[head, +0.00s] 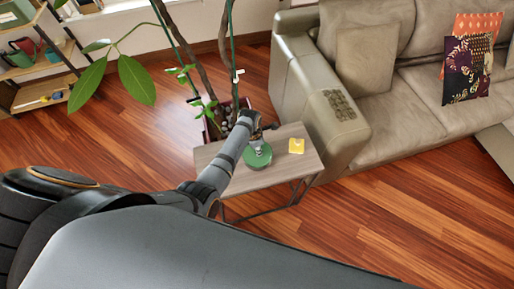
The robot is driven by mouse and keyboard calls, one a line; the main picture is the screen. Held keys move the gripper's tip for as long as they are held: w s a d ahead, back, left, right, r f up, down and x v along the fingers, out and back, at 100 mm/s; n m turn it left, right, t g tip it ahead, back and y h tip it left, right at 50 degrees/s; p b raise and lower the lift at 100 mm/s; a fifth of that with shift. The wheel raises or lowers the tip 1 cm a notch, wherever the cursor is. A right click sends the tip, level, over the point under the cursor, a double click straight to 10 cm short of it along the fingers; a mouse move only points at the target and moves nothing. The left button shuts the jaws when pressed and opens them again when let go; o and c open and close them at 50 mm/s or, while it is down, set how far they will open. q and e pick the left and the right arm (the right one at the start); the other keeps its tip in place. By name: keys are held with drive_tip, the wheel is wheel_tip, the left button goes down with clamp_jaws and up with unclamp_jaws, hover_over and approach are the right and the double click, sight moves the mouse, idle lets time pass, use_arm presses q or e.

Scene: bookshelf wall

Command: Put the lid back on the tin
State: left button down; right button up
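A round green piece (257,158), the tin or its lid, is on the small wooden side table (218,182). I cannot tell whether it is one part or a lid on a tin. My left arm reaches in from the left over the table. My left gripper (258,146) points down right above the green piece and hides part of it. The fingers are too small to show whether they are open or shut, or touch it. My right gripper is not in view.
A yellow item (296,146) lies on the table to the right of the green piece. A beige sofa (318,108) stands close on the right. A potted plant (205,52) rises behind the table. A shelf (40,70) is at far left. Wooden floor (400,215) is open at front right.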

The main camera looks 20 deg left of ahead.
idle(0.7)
use_arm(q)
drive_tip(key=shift+f+p, duration=0.15)
drive_tip(key=shift+p, duration=0.2)
idle(0.5)
idle(0.5)
drive_tip(key=c, duration=0.6)
unclamp_jaws()
drive_tip(key=shift+p, duration=0.35)
wheel_tip(320, 180, up, 7)
drive_tip(key=p, duration=0.7)
